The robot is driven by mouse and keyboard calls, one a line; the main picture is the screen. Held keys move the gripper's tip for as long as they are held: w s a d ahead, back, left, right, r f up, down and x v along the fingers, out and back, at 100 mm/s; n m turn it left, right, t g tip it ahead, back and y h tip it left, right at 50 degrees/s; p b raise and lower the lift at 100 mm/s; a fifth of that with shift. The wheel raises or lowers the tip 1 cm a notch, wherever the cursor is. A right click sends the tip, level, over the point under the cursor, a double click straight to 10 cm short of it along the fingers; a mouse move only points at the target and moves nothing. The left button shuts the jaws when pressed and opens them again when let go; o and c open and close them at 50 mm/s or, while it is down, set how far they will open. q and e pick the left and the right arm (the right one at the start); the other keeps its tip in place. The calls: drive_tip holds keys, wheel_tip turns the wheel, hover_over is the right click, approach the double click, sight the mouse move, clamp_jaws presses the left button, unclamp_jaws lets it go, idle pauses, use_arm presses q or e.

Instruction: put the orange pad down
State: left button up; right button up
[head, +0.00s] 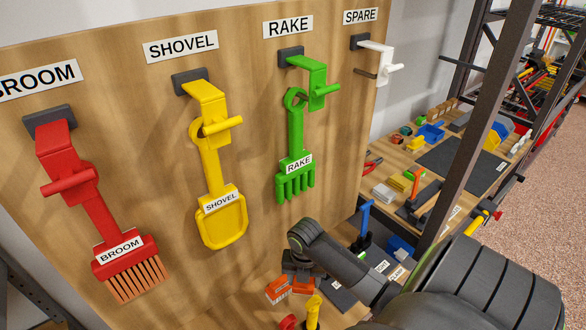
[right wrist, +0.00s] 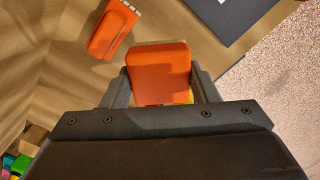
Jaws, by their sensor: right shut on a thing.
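The orange pad (right wrist: 158,70) is a rounded block between the two fingers of my right gripper (right wrist: 160,90) in the right wrist view. The gripper is shut on it. In the head view my right gripper (head: 297,268) is low in front of the wooden board, and part of the pad (head: 303,287) shows under it. I cannot tell whether the pad touches the wooden surface below. A small patch of yellow shows just behind the pad in the wrist view. My left gripper is not in view.
Another orange object with a pale edge (right wrist: 112,30) lies beside the pad. A dark mat (right wrist: 225,15) is close by. The board holds a red broom (head: 123,255), yellow shovel (head: 222,222) and green rake (head: 295,180). A yellow object (head: 313,312) stands near the front.

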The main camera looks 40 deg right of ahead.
wheel_tip(320, 180, down, 10)
drive_tip(key=shift+s+r+p, duration=0.1)
drive_tip(key=shift+p, duration=0.2)
idle(0.4)
drive_tip(key=o, duration=1)
drive_tip(key=shift+f, duration=0.2)
drive_tip(key=shift+o, duration=0.2)
